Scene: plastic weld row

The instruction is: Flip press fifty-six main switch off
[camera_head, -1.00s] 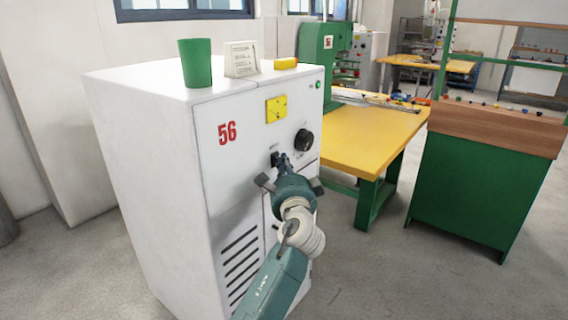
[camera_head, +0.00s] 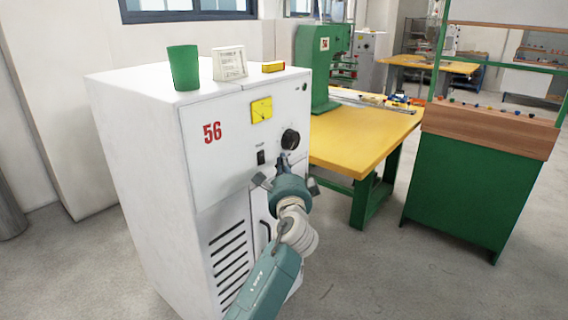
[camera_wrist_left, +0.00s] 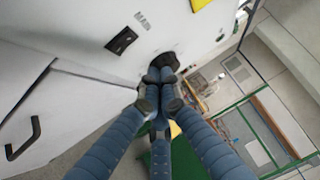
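The white press cabinet (camera_head: 150,150) bears a red 56 on its front. Its black main switch (camera_head: 261,157) sits in the front panel, left of and below a round black knob (camera_head: 290,139). The switch also shows in the left wrist view (camera_wrist_left: 121,40), uncovered; the position of its lever is too small to tell. My left gripper (camera_head: 283,158) is in front of the panel, right of the switch and below the knob. In the wrist view its fingertips (camera_wrist_left: 160,78) are together, empty, and partly overlap the knob. A small lamp (camera_head: 305,87) at the panel's upper right looks dark. My right gripper is not in view.
A green cup (camera_head: 184,68), a white card (camera_head: 229,63) and a yellow item (camera_head: 273,67) stand on the cabinet. A yellow table (camera_head: 365,135) with a green press (camera_head: 318,65) is at the right. A cabinet door handle (camera_wrist_left: 22,138) sticks out below the panel.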

